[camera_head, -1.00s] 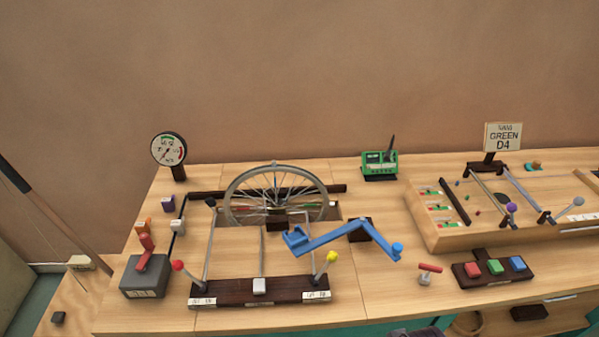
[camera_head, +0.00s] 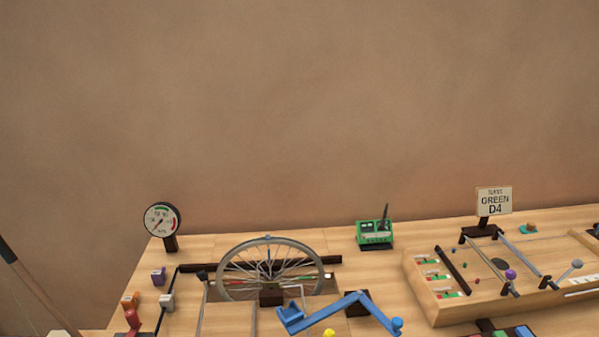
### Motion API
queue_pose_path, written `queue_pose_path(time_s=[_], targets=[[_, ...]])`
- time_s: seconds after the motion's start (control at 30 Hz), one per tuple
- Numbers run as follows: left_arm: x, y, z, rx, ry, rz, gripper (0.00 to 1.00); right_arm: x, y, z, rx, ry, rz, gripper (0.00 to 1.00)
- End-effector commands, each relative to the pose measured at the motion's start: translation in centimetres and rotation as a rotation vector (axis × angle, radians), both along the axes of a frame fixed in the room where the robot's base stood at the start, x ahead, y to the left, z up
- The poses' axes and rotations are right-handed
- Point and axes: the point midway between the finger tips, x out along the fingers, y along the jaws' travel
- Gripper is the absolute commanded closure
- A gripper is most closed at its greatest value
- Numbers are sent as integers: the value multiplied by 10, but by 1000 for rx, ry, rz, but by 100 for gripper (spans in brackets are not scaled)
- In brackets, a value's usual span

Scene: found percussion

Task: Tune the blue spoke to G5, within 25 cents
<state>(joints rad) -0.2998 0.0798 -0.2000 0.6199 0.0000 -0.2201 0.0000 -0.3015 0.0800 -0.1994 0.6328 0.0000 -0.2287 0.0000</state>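A spoked bicycle wheel (camera_head: 268,238) stands upright in a slot at the back of the wooden bench. A blue crank-shaped tool (camera_head: 345,305) lies in front and to the right of the wheel. A green tuner-like box (camera_head: 375,232) with a dark upright piece stands at the back. Neither of my grippers is in view.
A round dial gauge (camera_head: 162,220) stands at the back left. A sign reading "GREEN D4" (camera_head: 494,200) rises above a wooden tray (camera_head: 425,300) with rods and knobs at the right. A yellow knob (camera_head: 329,333) and a red lever (camera_head: 133,318) show at the lower edge.

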Motion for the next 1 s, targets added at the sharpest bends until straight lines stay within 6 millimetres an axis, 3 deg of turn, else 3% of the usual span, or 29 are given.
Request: queue_pose_path(time_s=[0.27, 0.6, 1.0], targets=[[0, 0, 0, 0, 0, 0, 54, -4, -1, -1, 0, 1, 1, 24], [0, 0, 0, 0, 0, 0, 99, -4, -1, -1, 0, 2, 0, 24], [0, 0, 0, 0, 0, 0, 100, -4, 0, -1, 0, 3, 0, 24]])
